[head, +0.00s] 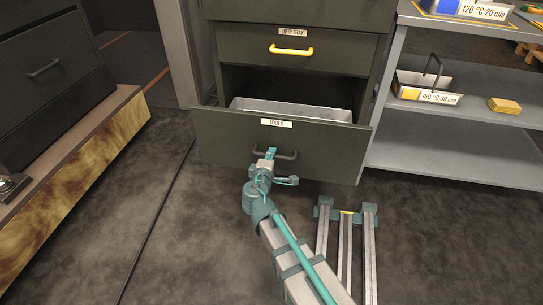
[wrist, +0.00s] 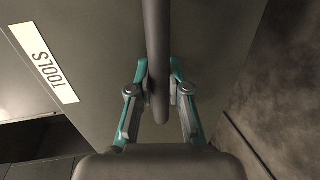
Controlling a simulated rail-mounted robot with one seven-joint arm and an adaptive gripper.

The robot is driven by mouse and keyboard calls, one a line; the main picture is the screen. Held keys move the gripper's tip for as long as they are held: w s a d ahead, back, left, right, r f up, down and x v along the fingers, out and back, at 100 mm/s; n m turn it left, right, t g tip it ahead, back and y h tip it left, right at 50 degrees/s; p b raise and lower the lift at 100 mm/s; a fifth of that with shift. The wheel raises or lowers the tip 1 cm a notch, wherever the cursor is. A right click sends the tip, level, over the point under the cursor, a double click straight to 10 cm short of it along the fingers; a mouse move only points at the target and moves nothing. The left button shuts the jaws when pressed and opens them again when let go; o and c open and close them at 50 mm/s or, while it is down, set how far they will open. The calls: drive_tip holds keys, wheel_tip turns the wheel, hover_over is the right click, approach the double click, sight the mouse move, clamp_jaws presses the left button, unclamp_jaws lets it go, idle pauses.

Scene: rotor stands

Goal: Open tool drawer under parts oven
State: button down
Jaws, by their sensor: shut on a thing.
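The tool drawer (head: 225,139) is a dark grey drawer with a white TOOLS label (head: 276,123), low in the cabinet. It stands pulled out, and a pale metal tray (head: 290,108) shows inside it. Its dark bar handle (head: 289,154) is on the front. My gripper (head: 268,160) is at the handle, left of its middle in the head view. In the wrist view the handle (wrist: 157,60) runs between the two teal-edged fingers, and my gripper (wrist: 160,92) is shut on it. The TOOLS label (wrist: 45,63) shows at the left there.
Above is a drip tray drawer (head: 235,43) with a yellow handle (head: 291,50). A grey shelf unit (head: 455,160) stands close on the right, holding a metal bin (head: 428,85) and a yellow block (head: 504,106). A dark cabinet (head: 45,70) stands at the left. Dark floor lies between.

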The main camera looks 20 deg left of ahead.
drive_tip(key=c, duration=1.1)
unclamp_jaws()
drive_tip(key=v, duration=1.2)
